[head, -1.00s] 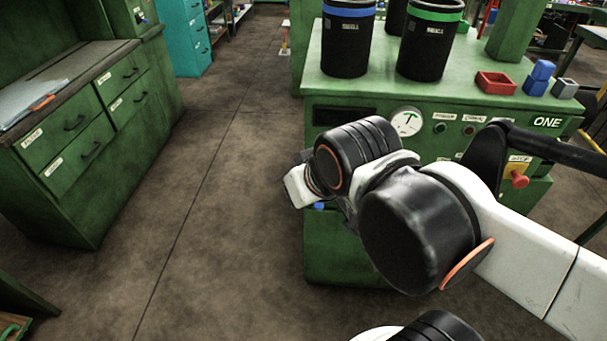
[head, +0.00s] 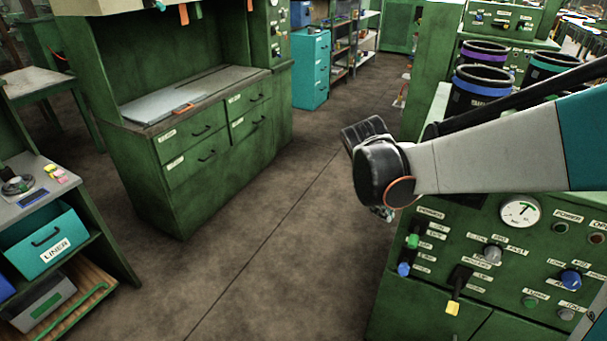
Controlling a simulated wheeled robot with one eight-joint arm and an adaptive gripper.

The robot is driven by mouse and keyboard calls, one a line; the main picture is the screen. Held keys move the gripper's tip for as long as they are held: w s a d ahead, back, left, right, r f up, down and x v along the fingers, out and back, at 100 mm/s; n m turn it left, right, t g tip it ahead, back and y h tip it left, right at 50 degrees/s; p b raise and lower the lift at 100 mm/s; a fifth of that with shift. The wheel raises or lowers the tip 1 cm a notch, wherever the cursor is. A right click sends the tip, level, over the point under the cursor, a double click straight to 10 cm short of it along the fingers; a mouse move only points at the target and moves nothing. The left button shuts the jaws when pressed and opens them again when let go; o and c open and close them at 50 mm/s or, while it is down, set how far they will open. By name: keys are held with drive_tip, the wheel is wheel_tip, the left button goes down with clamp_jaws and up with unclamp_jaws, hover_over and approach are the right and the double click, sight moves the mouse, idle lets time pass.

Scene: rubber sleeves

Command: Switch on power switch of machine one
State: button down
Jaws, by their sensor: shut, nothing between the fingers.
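The green machine (head: 440,320) stands at the lower right in the head view, its control panel facing me. A "POWER" label (head: 568,216) sits above a small dark round fitting (head: 560,228), right of the white gauge (head: 520,211). I cannot tell which is the power switch. My gripper (head: 384,213) is shut and empty, mostly hidden behind my wrist, in front of the panel's upper left and apart from the controls.
Grey and blue knobs (head: 571,279) also stick out of the panel. Bins (head: 480,85) stand on the machine's top, partly behind my arm. A green drawer bench (head: 195,145) is at left, with a shelf holding a teal "LINER" box (head: 50,242). Floor between is clear.

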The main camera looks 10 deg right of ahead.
sight(415, 236)
drive_tip(key=w+d+f+n+g+h+p, duration=0.1)
drive_tip(key=w+f+n+g+h, duration=0.1)
drive_tip(key=w+f, duration=0.4)
wheel_tip(415, 236, down, 4)
drive_tip(key=shift+w+d+r+n, duration=0.2)
drive_tip(key=shift+d+n, duration=0.15)
drive_tip(key=shift+n, duration=0.15)
drive_tip(key=b+x, duration=0.3)
drive_tip(key=x, duration=0.7)
drive_tip(key=s+d+r, duration=0.1)
drive_tip(key=s+d+r+b, duration=0.1)
drive_tip(key=r, duration=0.1)
drive_tip(key=shift+s, duration=0.3)
